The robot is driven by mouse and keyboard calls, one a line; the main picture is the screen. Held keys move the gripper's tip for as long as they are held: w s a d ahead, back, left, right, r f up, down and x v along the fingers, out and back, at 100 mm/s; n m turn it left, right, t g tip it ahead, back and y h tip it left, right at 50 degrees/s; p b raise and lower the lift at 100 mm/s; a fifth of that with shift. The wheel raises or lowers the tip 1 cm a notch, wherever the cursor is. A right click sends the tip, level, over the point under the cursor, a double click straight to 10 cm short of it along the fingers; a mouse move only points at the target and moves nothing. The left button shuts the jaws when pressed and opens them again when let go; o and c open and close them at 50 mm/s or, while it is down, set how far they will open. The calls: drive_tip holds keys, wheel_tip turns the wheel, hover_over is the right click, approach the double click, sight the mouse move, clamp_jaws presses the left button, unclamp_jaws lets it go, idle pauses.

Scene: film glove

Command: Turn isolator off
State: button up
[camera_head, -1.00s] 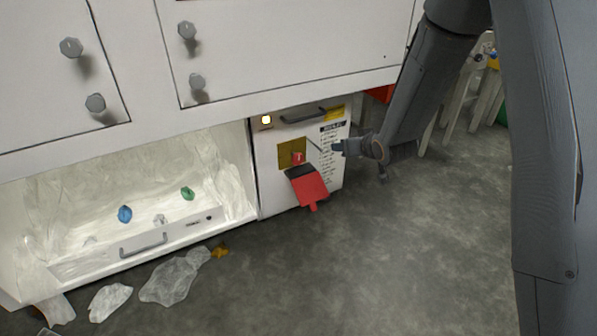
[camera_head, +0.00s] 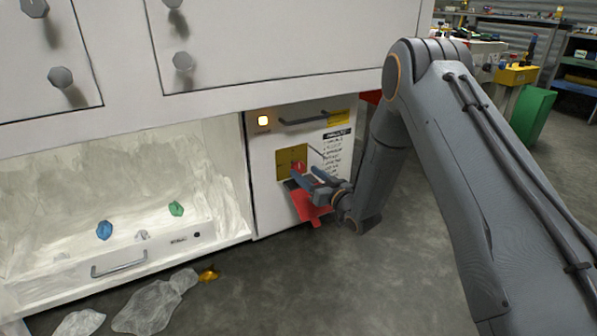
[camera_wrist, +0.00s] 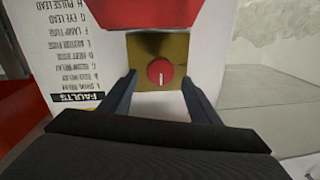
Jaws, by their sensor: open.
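The isolator is a round red knob (camera_head: 299,167) on a yellow plate (camera_head: 283,165) on the front of the white box. In the wrist view the knob (camera_wrist: 160,72) shows a short white mark, upright in the picture. A red cover (camera_head: 306,207) hangs open below the plate; in the wrist view it (camera_wrist: 145,12) fills the top. My gripper (camera_head: 309,177) is open in front of the knob. In the wrist view its two fingers (camera_wrist: 159,80) stand left and right of the knob, apart from it. Whether the tips have reached the knob's depth is unclear.
Left is an open, film-lined bay (camera_head: 130,190); clear film (camera_head: 158,305) lies on the floor.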

sight(300, 168)
drive_tip(key=shift+b+x, duration=1.1)
drive_tip(key=shift+x, duration=1.65)
drive_tip(key=c, duration=1.1)
drive_tip(key=shift+o, duration=0.2)
